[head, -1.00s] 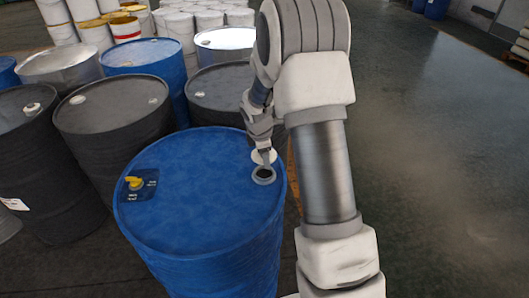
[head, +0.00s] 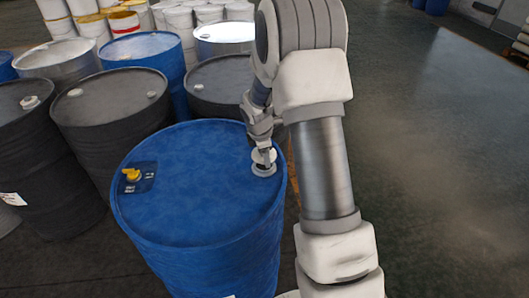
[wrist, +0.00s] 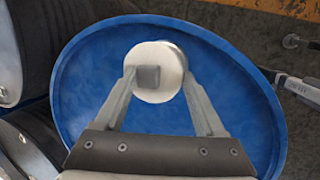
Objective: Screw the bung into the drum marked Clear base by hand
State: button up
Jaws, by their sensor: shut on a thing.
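A blue drum (head: 200,200) stands upright in front of me. Its lettering is too small to read. My gripper (head: 264,150) is over the right side of its lid, shut on a white round bung (head: 261,157). In the wrist view, the two fingers of my gripper (wrist: 160,78) reach to opposite sides of the bung (wrist: 172,88), which has a grey square lug on top. The bung is at the pale collar (head: 263,171) of the drum's opening and hides the hole. I cannot tell whether its thread has caught.
A yellow fitting (head: 132,174) sits on a dark patch at the lid's left. Dark drums (head: 110,120) stand close at the left and behind, with another blue drum (head: 142,48) farther back. White pails are stacked at the back. The floor (head: 440,160) at the right is clear.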

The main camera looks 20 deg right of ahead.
jog(key=shift+f, duration=0.15)
jog(key=shift+f+b, duration=0.45)
jog(key=shift+f+b, duration=0.8)
jog(key=shift+f, duration=0.3)
dwell(0.7)
jog(key=o, duration=1.3)
jog(key=shift+o, duration=0.2)
jog(key=p+v, duration=0.1)
jog(key=v, duration=1.6)
jog(key=shift+r+p, duration=0.25)
jog(key=shift+p, duration=0.05)
jog(key=shift+c, duration=0.2)
